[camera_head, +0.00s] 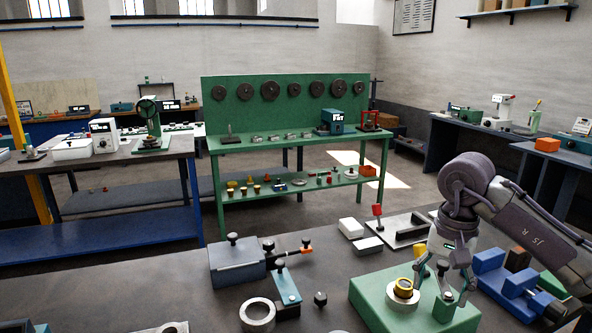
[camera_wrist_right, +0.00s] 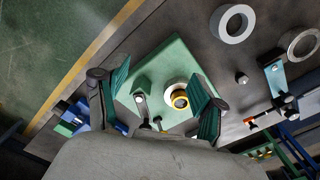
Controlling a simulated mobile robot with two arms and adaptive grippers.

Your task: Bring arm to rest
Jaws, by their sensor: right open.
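My right arm (camera_head: 515,213) reaches in from the right in the head view. My right gripper (camera_head: 442,280) points down over a green base block (camera_head: 375,299) at the front right of the bench. Its fingers are spread and nothing is gripped between them. A white ring with a yellow sleeve (camera_head: 402,290) sits on the block beside the left finger; whether they touch is unclear. In the right wrist view, the open gripper (camera_wrist_right: 160,92) shows the green block (camera_wrist_right: 165,65) and the yellow-centred ring (camera_wrist_right: 179,97) beyond its fingers. My left gripper is not in view.
A blue clamp-like device (camera_head: 508,281) stands right of the block, close to my arm. A grey block device (camera_head: 236,262), a blue lever piece (camera_head: 286,287) and a metal ring (camera_head: 257,315) lie to the left. White blocks (camera_head: 351,228) lie behind. The bench's left part is mostly clear.

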